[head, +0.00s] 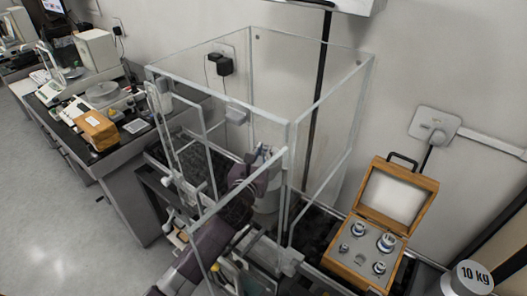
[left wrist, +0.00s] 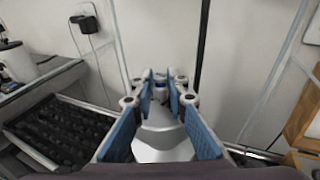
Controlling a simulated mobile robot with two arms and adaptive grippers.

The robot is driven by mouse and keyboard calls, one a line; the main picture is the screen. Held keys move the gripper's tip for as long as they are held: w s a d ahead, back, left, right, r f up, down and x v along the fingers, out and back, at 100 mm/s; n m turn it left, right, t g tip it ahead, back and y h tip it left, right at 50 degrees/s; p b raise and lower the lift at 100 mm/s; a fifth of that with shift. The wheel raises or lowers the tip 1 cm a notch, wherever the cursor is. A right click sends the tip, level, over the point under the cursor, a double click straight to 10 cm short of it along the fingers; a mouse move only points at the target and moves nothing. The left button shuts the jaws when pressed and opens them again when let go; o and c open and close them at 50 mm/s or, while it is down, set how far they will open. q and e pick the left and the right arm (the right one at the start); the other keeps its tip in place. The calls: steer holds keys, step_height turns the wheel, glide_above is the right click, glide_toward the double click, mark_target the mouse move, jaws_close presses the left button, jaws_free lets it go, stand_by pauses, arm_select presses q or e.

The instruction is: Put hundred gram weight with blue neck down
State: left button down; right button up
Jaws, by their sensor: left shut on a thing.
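My left gripper (head: 264,154) reaches into a clear glass-walled case (head: 290,124). In the left wrist view its two blue-padded fingers (left wrist: 160,92) are shut on a small metal weight with a blue neck (left wrist: 160,88), the hundred gram weight. The fingers cover much of it. A pale, shiny surface (left wrist: 164,146) shows below the fingers. In the head view a pale round body (head: 268,200) shows beside and below the gripper. I cannot tell whether the weight touches anything below. My right gripper is not in view.
An open wooden box (head: 360,264) with several metal weights stands right of the case. A 10 kg weight (head: 470,279) stands at the bottom right. Another bench with instruments and an orange box (head: 96,130) is at the left. Glass walls and posts surround my left gripper.

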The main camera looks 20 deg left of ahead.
arm_select(q)
steer(key=c, duration=2.3)
jaws_free()
steer(key=shift+f, duration=0.1)
steer(key=o, duration=0.4)
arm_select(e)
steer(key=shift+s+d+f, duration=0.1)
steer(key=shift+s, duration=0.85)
arm_select(q)
steer(key=shift+s, duration=0.1)
steer(key=s+r+b, duration=0.1)
steer(key=s+r, duration=0.1)
steer(key=s, duration=0.9)
steer(key=shift+s+d, duration=0.2)
steer(key=shift+s, duration=0.15)
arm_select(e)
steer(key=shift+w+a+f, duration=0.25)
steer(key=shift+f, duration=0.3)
arm_select(q)
steer(key=shift+r, duration=0.15)
